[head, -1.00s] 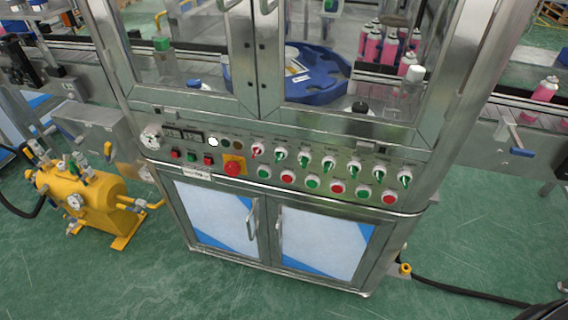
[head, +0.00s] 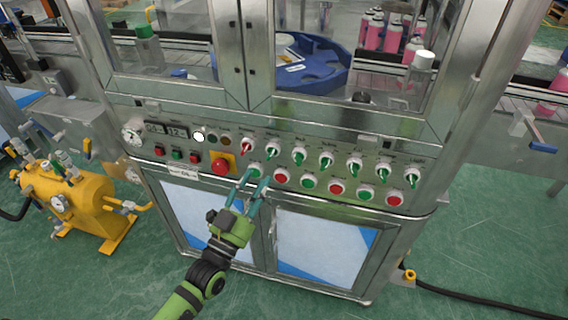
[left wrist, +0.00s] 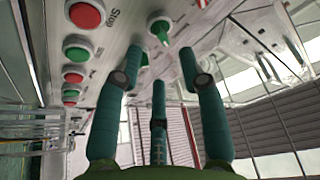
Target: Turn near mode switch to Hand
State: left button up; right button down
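A row of selector switches runs along the sloping control panel (head: 215,125). The leftmost has a red handle (head: 246,147); the one to its right has a green handle (head: 272,149). Their labels are too small to read, so I cannot tell which is the near mode switch. My left gripper (head: 257,180) is open and empty in front of the panel, below these two switches, its fingers pointing up at the panel. In the left wrist view a green-handled switch (left wrist: 160,28) shows beyond the spread fingers, apart from them. My right gripper is not in view.
Red and green push buttons, one red (head: 281,178), sit below the switches. A red emergency stop (head: 220,167) on a yellow plate is left of my left gripper. Glazed doors stand above. A yellow tank (head: 85,208) is at the left.

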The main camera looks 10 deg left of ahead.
aim_at(271, 154)
pick_arm(q)
jog(key=x, duration=0.6)
jog(key=shift+a+f+p, duration=0.1)
jog(key=shift+f+p, duration=0.05)
jog(key=shift+p, duration=0.15)
grip_shut()
